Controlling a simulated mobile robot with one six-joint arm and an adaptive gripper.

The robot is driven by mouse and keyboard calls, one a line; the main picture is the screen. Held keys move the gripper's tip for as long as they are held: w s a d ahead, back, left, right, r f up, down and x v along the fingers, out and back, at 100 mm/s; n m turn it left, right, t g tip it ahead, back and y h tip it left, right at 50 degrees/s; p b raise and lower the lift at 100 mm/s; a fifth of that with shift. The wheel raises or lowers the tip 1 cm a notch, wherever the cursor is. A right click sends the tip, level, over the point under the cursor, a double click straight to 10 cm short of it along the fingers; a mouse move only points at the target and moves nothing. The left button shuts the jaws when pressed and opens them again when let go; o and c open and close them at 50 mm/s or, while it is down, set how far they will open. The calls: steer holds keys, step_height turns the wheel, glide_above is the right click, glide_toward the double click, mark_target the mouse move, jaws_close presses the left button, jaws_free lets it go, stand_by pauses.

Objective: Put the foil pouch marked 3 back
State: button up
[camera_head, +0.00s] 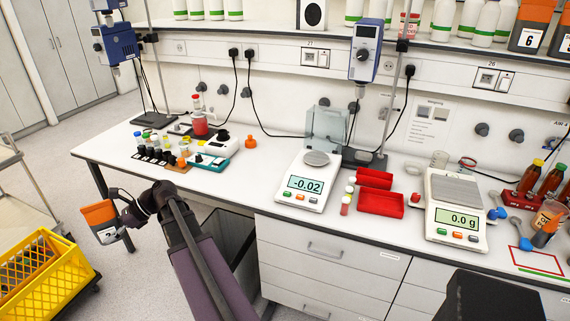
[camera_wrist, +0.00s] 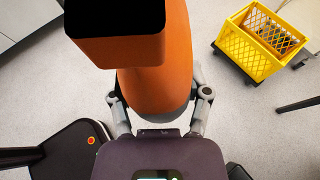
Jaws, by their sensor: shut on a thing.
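A similar orange and dark pouch marked 6 (camera_head: 527,38) stands on the wall shelf (camera_head: 440,48) at upper right. Another stands at the right picture edge, partly cut off.
The bench (camera_head: 250,165) holds two scales (camera_head: 306,190), red trays (camera_head: 380,204), vials and bottles. White bottles (camera_head: 443,18) line the shelf. A trolley is at far left.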

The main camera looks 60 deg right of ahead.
steer(key=shift+w, duration=0.2)
steer(key=shift+s+d, duration=0.1)
steer(key=shift+d, duration=0.25)
